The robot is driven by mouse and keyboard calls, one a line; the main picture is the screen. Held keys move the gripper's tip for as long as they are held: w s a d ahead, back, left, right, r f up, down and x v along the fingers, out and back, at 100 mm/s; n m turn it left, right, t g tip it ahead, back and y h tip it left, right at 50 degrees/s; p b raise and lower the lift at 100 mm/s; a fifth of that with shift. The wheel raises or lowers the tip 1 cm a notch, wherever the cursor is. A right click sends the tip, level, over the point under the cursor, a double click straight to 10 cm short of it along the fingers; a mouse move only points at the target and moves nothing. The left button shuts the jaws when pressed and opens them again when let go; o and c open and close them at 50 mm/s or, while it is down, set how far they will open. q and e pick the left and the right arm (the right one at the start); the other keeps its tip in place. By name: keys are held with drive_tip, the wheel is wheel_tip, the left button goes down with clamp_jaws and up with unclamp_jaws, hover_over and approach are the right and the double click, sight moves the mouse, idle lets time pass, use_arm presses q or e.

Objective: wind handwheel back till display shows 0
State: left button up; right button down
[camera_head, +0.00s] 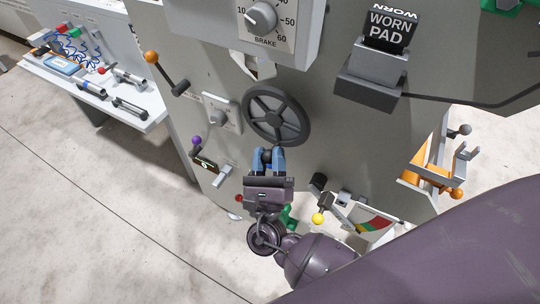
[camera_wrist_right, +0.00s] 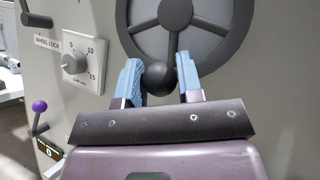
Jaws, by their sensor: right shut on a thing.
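The dark grey spoked handwheel (camera_head: 275,115) is mounted on the grey panel; its lower part fills the top of the right wrist view (camera_wrist_right: 176,14). My right gripper (camera_head: 268,158), with blue fingertips, is at the wheel's bottom rim. In the right wrist view its fingers (camera_wrist_right: 161,82) are shut on the wheel's round black knob (camera_wrist_right: 158,79), one on each side. A small dark display (camera_head: 206,164) sits below and left of the wheel, by the purple-knobbed lever; its figure is too small to read surely. My left gripper is not in view.
A yellow-knobbed lever (camera_head: 318,218) is below right. A tool-laden bench (camera_head: 148,112) stands left.

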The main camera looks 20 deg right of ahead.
idle(0.4)
drive_tip(key=c, duration=0.8)
unclamp_jaws()
drive_tip(key=v, duration=1)
drive_tip(key=shift+s+a+f, duration=0.2)
drive_tip(key=shift+s+a, duration=0.05)
drive_tip(key=shift+s, duration=0.05)
